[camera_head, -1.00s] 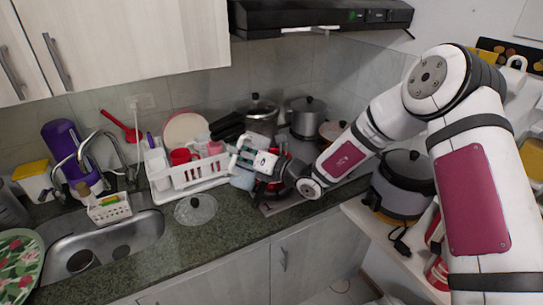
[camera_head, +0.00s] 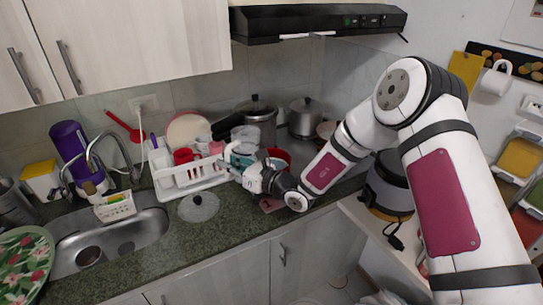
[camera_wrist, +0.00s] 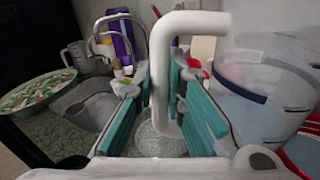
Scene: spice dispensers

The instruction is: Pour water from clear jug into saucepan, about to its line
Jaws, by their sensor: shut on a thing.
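The clear jug (camera_wrist: 262,95) fills the right of the wrist view, see-through with a dark blue band around it. Its white handle (camera_wrist: 170,75) runs between my gripper's teal finger pads, and my gripper (camera_wrist: 165,100) is shut on it. In the head view the jug (camera_head: 244,133) shows just behind and above my gripper (camera_head: 240,155), partly hidden. The red saucepan (camera_head: 281,155) stands right of my gripper, partly covered by my arm. A red edge (camera_wrist: 306,152) shows below the jug in the wrist view. The water level and the saucepan's line cannot be made out.
A white dish rack (camera_head: 190,178) with red mugs stands left of my gripper. A glass lid (camera_head: 198,207) lies on the counter in front of it. Metal pots (camera_head: 302,118) stand behind. The sink (camera_head: 120,240) is at left; a range hood (camera_head: 310,22) hangs above.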

